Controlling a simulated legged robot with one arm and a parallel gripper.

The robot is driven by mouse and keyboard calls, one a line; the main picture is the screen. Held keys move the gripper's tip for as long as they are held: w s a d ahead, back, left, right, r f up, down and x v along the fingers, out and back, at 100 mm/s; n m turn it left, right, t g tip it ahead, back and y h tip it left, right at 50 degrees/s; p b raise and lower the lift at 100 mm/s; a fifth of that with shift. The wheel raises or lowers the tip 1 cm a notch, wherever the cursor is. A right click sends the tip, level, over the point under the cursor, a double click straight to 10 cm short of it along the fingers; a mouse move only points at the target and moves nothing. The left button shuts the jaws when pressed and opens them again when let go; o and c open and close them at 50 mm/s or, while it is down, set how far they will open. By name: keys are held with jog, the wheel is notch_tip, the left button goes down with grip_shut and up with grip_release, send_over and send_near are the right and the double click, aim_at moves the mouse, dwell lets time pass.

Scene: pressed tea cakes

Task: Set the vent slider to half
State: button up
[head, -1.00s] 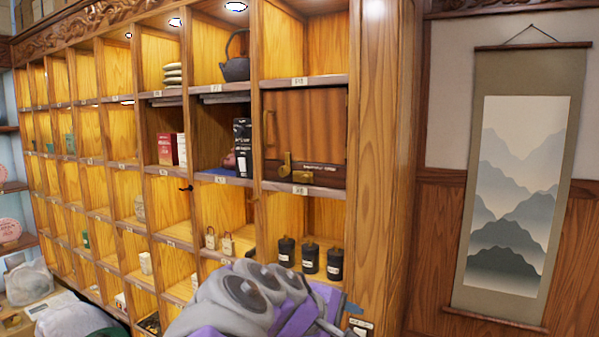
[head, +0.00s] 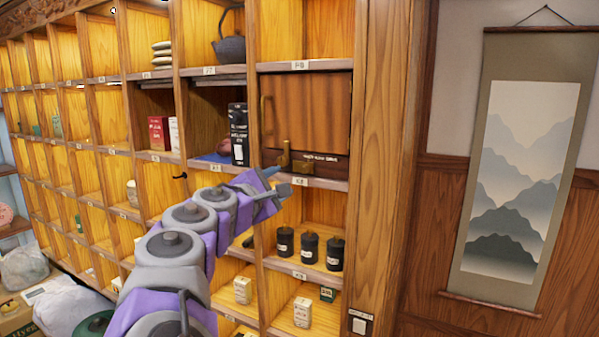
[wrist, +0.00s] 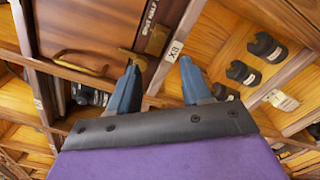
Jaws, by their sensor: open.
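A brown wooden door (head: 310,112) fills one cubby of the shelf wall, with a brass pull handle (head: 267,115) on its left side. Below it runs a dark strip (head: 328,172) with small lettering. A brass slider piece (head: 285,154) stands at the strip's left part. My gripper (head: 276,181) is open and empty, just below and left of the strip. In the wrist view, the brass slider piece (wrist: 132,57) lies just beyond the left fingertip of my gripper (wrist: 158,63); I cannot tell whether they touch. The door handle (wrist: 80,65) is farther left.
Several black canisters (head: 310,246) stand in the cubby below.

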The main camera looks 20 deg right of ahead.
aim_at(303, 170)
jog(key=x, duration=1)
jog(key=shift+d+p, duration=0.3)
jog(key=shift+d, duration=0.15)
jog(key=shift+a, duration=0.15)
jog(key=shift+c, duration=0.6)
grip_shut()
